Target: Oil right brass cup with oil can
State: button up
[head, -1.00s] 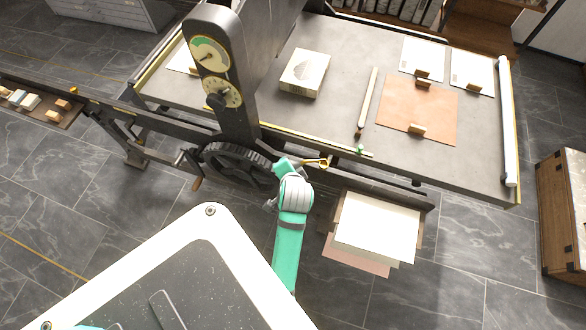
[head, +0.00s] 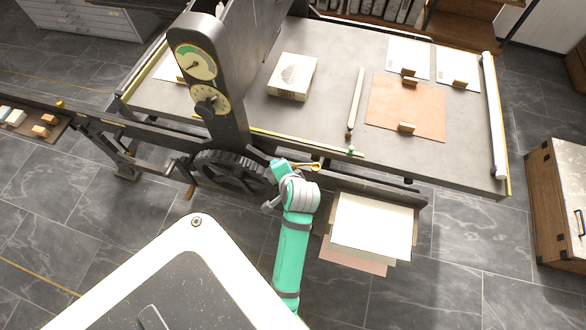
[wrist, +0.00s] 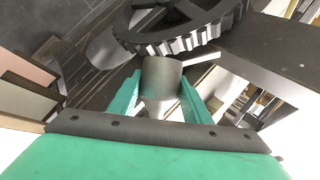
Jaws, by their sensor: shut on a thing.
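My gripper (head: 280,168) is beside the front rail of the press, right of the toothed wheel. In the wrist view its two green fingers (wrist: 160,95) are shut on a plain grey cylinder, which looks like the oil can (wrist: 162,78). A thin pale bar reaches right from near its top. In the head view the can is mostly hidden by my wrist. A small brass piece with a rounded right end, seemingly the right brass cup (head: 315,166), shows just right of my gripper. I cannot tell whether spout and cup touch. Another small brass knob (head: 60,103) is far left.
The press bed (head: 330,60) holds a white box (head: 293,76), a stick (head: 356,100) and sheets with wooden blocks. The dark toothed wheel (head: 230,172) is close left of my gripper. A paper shelf (head: 372,225) is to the right. A wooden cabinet (head: 555,220) stands far right.

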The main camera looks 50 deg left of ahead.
dwell(0.4)
jog(key=r+n+t, duration=0.1)
jog(key=r+t+h, duration=0.1)
jog(key=t, duration=0.1)
jog(key=shift+s+a+r+n+h, duration=0.1)
jog(key=shift+s+r+n+h, duration=0.1)
jog(key=shift+r+n+h, duration=0.15)
jog(key=shift+w+r+n+t+h, duration=0.1)
jog(key=shift+r+n+t+h, duration=0.2)
jog(key=shift+r+n+t, duration=0.4)
jog(key=shift+w+r+n+t+h, duration=0.2)
jog(key=shift+r+t, duration=0.3)
jog(key=shift+t, duration=0.5)
jog(key=shift+s, duration=0.15)
jog(key=shift+s+d+r+t+h, duration=0.2)
jog(key=shift+s+d+t+h, duration=0.1)
jog(key=shift+s, duration=0.1)
jog(key=s+d+r+n+t, duration=0.1)
jog(key=s+r+n+t, duration=0.1)
jog(key=t, duration=0.1)
jog(key=shift+s+d+r, duration=0.25)
jog(key=shift+d+r, duration=0.05)
jog(key=shift+d, duration=0.05)
